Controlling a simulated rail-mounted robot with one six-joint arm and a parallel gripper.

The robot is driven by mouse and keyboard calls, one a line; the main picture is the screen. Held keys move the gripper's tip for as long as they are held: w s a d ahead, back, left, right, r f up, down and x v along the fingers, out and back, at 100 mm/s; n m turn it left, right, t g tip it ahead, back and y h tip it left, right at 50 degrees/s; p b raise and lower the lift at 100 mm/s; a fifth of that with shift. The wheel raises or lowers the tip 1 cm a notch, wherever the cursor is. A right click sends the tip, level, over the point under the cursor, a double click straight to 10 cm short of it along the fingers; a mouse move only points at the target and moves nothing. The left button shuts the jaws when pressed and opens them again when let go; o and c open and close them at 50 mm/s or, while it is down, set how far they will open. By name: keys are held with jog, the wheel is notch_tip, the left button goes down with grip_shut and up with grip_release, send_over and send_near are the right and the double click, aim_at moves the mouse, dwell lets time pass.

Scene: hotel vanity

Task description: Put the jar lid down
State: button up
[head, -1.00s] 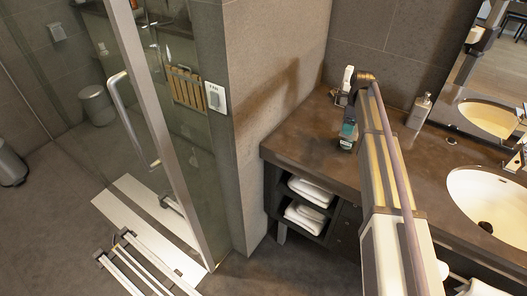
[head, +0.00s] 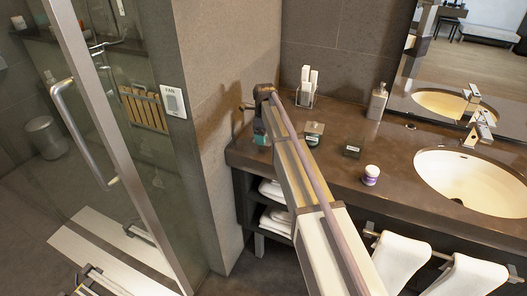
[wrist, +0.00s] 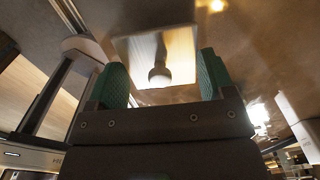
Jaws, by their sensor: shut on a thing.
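My gripper (wrist: 163,82) has green finger pads and is shut on the jar lid (wrist: 180,48). In the wrist view the lid is a pale, shiny square plate with a rounded knob in its middle, between the two fingers. In the head view my gripper (head: 262,138) is at the left end of the brown counter, close to the wall corner; the lid is not clearly made out there. A small squat glass jar (head: 313,134) stands on the counter just right of my gripper. Whether the lid touches the counter, I cannot tell.
A small dark box (head: 352,151) and a white jar with purple (head: 371,175) stand right of my arm. A holder with white items (head: 307,88) and a soap dispenser (head: 377,101) stand at the back. The sink (head: 475,180) is at the right.

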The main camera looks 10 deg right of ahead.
notch_tip(320, 180, down, 4)
jog(key=b, duration=0.3)
jog(key=shift+b, duration=0.4)
jog(key=shift+r, duration=0.3)
jog(key=shift+f, duration=0.15)
jog(key=o, duration=0.5)
jog(key=shift+f, duration=0.1)
jog(key=shift+c, duration=0.2)
jog(key=o, duration=0.4)
jog(key=shift+o, duration=0.2)
jog(key=shift+r, duration=0.2)
